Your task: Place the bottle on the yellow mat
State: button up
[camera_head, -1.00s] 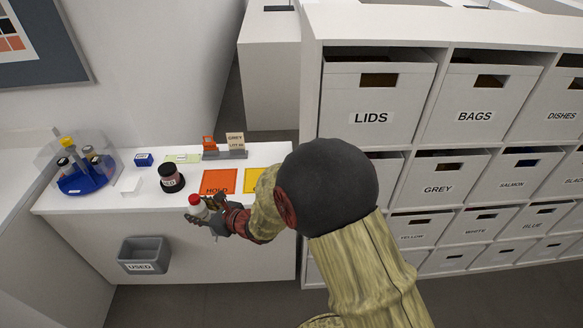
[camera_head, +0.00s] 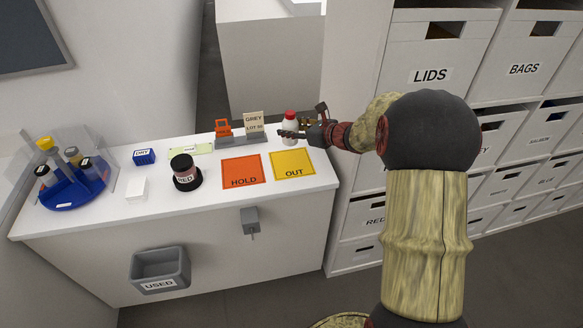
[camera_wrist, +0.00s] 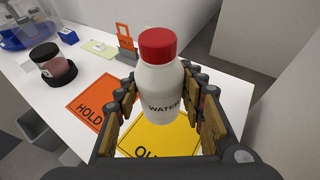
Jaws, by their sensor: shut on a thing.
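The bottle (camera_head: 290,130) is white with a red cap. In the wrist view the bottle (camera_wrist: 160,95) stands upright between my fingers and its label reads WATER. My gripper (camera_head: 297,133) is shut on it. In the head view they show at the far right of the counter, behind the yellow mat. The yellow mat (camera_head: 292,158), marked OUT, lies flat on the counter near its right end. In the wrist view the yellow mat (camera_wrist: 130,138) shows below and behind the bottle, partly covered by it and my fingers.
An orange mat (camera_head: 242,178), marked HOLD, lies left of the yellow one. A dark-lidded RED jar (camera_head: 186,180) stands farther left. A USED bin (camera_head: 160,270) hangs in front.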

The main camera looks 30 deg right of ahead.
notch_tip(320, 180, down, 10)
jog(key=b, duration=0.4)
jog(key=shift+r, duration=0.1)
jog(key=o, duration=1.2)
jog(key=shift+f, duration=0.2)
jog(key=shift+c, duration=0.2)
jog(key=shift+o, duration=0.6)
